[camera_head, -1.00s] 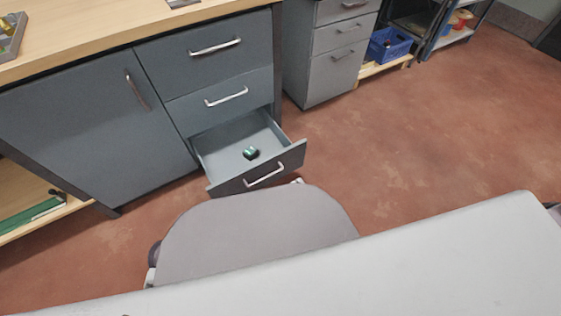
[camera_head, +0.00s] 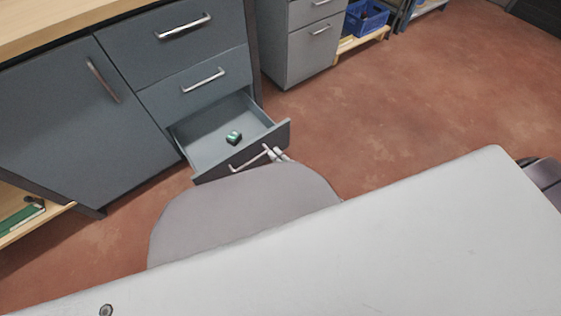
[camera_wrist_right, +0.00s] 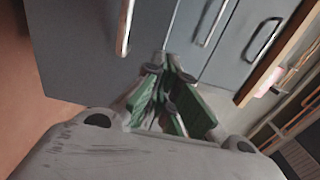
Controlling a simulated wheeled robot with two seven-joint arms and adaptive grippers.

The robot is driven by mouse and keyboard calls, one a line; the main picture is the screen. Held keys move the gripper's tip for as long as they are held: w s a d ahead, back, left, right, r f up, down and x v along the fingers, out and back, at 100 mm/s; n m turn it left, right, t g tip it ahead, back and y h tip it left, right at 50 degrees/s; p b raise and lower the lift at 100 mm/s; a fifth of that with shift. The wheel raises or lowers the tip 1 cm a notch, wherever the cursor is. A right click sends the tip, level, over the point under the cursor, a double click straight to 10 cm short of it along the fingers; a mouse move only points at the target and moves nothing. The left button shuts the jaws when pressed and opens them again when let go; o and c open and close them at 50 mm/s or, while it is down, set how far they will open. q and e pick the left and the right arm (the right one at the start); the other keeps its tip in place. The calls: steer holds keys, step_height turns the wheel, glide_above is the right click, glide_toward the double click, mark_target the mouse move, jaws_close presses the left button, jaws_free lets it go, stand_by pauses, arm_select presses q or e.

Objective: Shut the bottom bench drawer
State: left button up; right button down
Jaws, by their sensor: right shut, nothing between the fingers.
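The bottom bench drawer (camera_head: 240,157) stands open in the head view, with its bar handle (camera_head: 250,161) on the front. A small dark and green object (camera_head: 234,138) lies inside it. My right gripper (camera_head: 277,153) shows only as pale fingertips at the right end of that handle; whether they touch it I cannot tell. The rest of this gripper is hidden behind my own arm. In the right wrist view my right gripper (camera_wrist_right: 168,72) is shut and empty, its green-sided fingers in front of grey drawer fronts with bar handles. My left gripper is not in view.
Two shut drawers (camera_head: 195,84) are above the open one, with a cupboard door (camera_head: 70,120) to their left. A grey drawer cabinet (camera_head: 305,50) and a blue crate (camera_head: 365,18) stand at the back. The reddish floor (camera_head: 420,100) to the right is clear.

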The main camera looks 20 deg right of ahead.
mark_target(261, 138)
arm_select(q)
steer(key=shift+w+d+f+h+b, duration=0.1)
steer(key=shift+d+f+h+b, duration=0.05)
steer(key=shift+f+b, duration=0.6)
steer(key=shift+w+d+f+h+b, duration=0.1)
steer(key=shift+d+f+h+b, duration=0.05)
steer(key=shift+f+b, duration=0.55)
arm_select(e)
steer(key=shift+x, duration=3.75)
